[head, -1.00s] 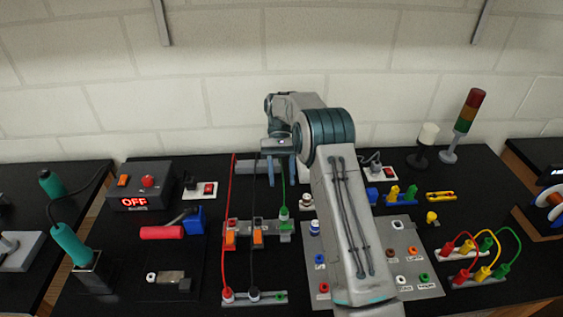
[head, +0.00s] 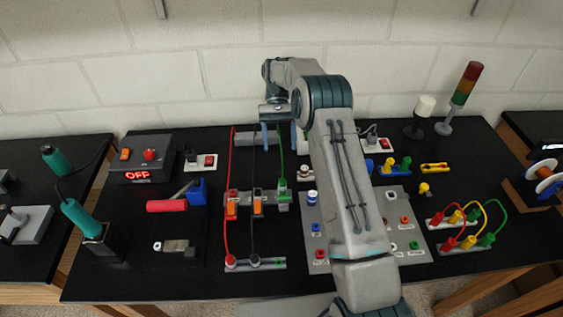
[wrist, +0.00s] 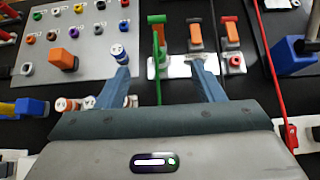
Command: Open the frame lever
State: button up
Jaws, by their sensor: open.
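I cannot tell which one is the frame lever. My gripper (head: 281,141) is behind the row in the head view, open and empty. In the wrist view its blue fingers (wrist: 160,65) spread on either side of the green block's line, apart from the levers as far as I can see.
Red, black and green cables run near the blocks; a red cable (wrist: 268,65) crosses the wrist view's right. A grey panel (head: 315,267) with sockets is to the right.

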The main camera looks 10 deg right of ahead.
jog(key=t+b, duration=0.1)
jog(key=b, duration=0.2)
notch_tip(320, 180, up, 5)
jog(key=t+b, duration=0.9)
jog(key=b, duration=0.8)
send_over(284, 197)
jog(key=f, duration=0.4)
jog(key=f+b, duration=0.1)
jog(key=f, duration=0.8)
jog(key=shift+w+f+b, duration=0.25)
jog(key=shift+w+b, duration=0.05)
jog(key=shift+w, duration=0.05)
jog(key=c, duration=0.9)
